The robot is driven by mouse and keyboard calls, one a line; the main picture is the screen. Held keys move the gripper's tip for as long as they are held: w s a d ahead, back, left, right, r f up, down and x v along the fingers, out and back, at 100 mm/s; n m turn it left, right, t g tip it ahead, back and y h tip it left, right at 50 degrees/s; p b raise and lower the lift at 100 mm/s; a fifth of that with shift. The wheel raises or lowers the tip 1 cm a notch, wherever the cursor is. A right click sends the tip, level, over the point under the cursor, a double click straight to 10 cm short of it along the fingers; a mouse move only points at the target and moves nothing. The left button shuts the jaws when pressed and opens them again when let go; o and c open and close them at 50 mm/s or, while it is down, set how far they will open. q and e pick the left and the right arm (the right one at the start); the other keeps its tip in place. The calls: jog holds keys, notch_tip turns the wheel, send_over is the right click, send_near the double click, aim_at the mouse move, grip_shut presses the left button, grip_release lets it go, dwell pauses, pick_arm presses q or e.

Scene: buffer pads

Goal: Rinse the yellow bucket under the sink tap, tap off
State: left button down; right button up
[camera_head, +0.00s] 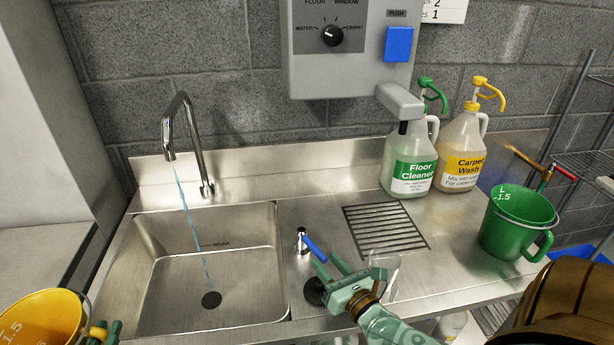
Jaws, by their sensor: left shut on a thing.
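The yellow bucket (42,318) is at the bottom left, partly cut off by the frame, to the left of the sink basin. My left gripper (104,331) is shut on its handle; most of this gripper is out of frame. The tap (184,130) is running: a thin blue stream (190,220) falls into the empty steel sink (150,250), near the drain. The tap lever with a blue handle (313,246) stands right of the basin. My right gripper (328,268) is open and empty, its fingertips close to the blue handle; contact cannot be told.
A floor cleaner bottle (409,165) and a carpet wash bottle (461,150) stand behind a drain grille (385,231). A grey dispenser (345,50) with a dial and blue button hangs on the wall.

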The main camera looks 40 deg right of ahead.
jog(key=s, duration=0.6)
jog(key=s+a, duration=0.1)
jog(key=s, duration=0.3)
jog(key=shift+a, duration=0.1)
